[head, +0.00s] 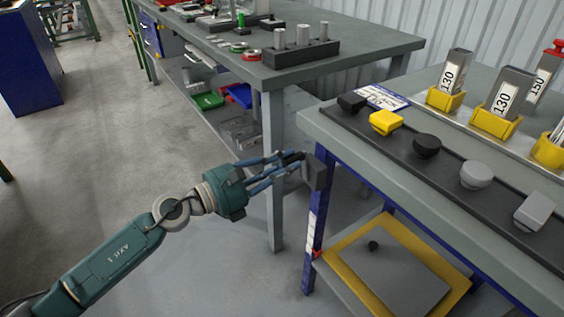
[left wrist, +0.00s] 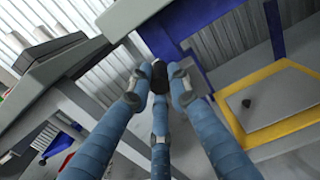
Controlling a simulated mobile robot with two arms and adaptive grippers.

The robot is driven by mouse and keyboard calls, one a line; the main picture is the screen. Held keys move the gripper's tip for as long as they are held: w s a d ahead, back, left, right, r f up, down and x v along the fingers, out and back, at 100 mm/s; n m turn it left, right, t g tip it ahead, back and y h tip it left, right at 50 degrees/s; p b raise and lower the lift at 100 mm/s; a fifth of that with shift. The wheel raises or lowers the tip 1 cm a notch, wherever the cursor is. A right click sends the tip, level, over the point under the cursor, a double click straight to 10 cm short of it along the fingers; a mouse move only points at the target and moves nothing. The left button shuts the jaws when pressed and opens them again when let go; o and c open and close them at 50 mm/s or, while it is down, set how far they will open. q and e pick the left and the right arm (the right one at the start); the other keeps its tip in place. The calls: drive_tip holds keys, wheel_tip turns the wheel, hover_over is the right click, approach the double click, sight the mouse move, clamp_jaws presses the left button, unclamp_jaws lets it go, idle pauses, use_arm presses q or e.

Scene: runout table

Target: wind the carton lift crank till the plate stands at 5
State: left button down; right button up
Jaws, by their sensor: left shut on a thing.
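My left gripper (head: 292,162) is shut on the dark crank handle (left wrist: 159,76) at the near corner of the right-hand table. The fingers close around the handle from several sides and hide most of it. A dark grey crank housing (head: 317,172) sits just right of the fingertips, on the blue table leg. Below the tabletop is the lift plate (head: 400,280), grey with a yellow border and a small dark knob on it; it also shows in the left wrist view (left wrist: 285,100). A white scale strip (head: 311,232) runs down the leg, with a red mark (head: 317,253) near its lower end. Its numbers are too small to read. My right gripper is not in view.
The right-hand tabletop (head: 330,125) carries a dark strip of several knobs and yellow holders with labelled grey blocks. Another workbench (head: 345,60) stands behind, its leg close beyond my gripper.

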use_arm(q)
drive_tip(key=shift+s+d+r+m, duration=0.3)
drive_tip(key=shift+s+r+m, duration=0.1)
drive_tip(key=shift+m, duration=0.4)
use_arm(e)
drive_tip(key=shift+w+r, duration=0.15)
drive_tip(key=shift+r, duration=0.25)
use_arm(q)
drive_tip(key=shift+s+d+f, duration=0.1)
drive_tip(key=c, duration=1.9)
unclamp_jaws()
drive_tip(key=shift+o, duration=1.4)
drive_tip(key=shift+s, duration=0.1)
drive_tip(key=shift+f, duration=0.1)
drive_tip(key=v, duration=1.2)
